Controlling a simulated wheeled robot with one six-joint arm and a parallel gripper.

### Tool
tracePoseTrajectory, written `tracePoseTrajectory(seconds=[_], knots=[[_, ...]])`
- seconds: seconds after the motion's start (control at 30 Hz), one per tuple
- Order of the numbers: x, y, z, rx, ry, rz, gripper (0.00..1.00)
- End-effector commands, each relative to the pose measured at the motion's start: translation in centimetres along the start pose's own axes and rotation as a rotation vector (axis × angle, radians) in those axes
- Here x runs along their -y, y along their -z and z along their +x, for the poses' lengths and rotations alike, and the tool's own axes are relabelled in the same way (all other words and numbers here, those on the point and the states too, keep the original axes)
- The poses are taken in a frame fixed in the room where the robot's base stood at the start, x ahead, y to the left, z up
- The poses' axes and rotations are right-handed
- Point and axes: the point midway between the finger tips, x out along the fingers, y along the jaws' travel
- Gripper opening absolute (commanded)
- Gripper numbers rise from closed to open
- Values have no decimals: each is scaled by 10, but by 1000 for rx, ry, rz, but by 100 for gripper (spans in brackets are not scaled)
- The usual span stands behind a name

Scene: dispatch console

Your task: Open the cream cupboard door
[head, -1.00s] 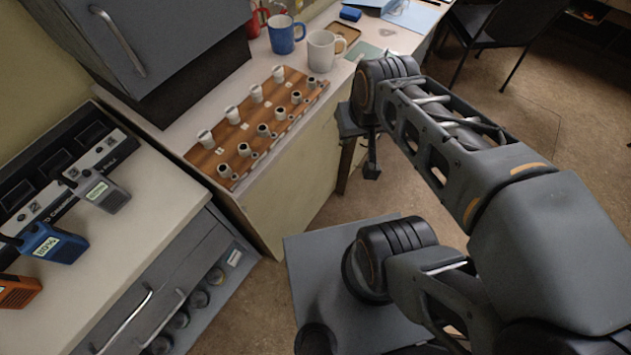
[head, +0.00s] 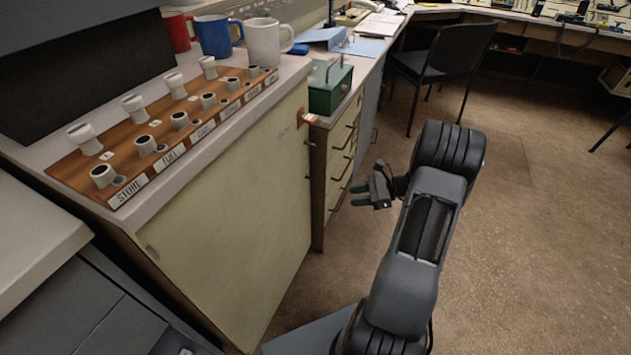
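The cream cupboard door (head: 230,215) is a large flat panel under the counter with the label board. It looks closed. Small dark fittings show along its right edge; I cannot tell whether they form a handle. My gripper (head: 354,195) is small in the picture, to the right of the door and apart from it.
The board (head: 160,130) with several knobs lies on the counter, with mugs (head: 212,36) behind. A drawer unit (head: 340,165) with a green box (head: 330,87) adjoins the door's right. A chair (head: 445,60) stands farther back. The brown floor (head: 530,220) at right is clear.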

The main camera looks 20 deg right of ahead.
Motion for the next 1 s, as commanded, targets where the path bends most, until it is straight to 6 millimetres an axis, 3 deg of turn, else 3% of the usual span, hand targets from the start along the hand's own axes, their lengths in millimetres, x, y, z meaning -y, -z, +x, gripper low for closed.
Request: tracePoseTrajectory(seconds=[0.03, 0.2, 0.37, 0.47, 1.0], knots=[[15, 8, -3, 75, 66, 52, 34], [56, -30, -21, 264, 185, 116, 34], [62, -45, -22, 353, 190, 176, 34], [63, -48, -13, 354, 185, 187, 34], [83, -78, 77, 351, 184, 186, 34]])
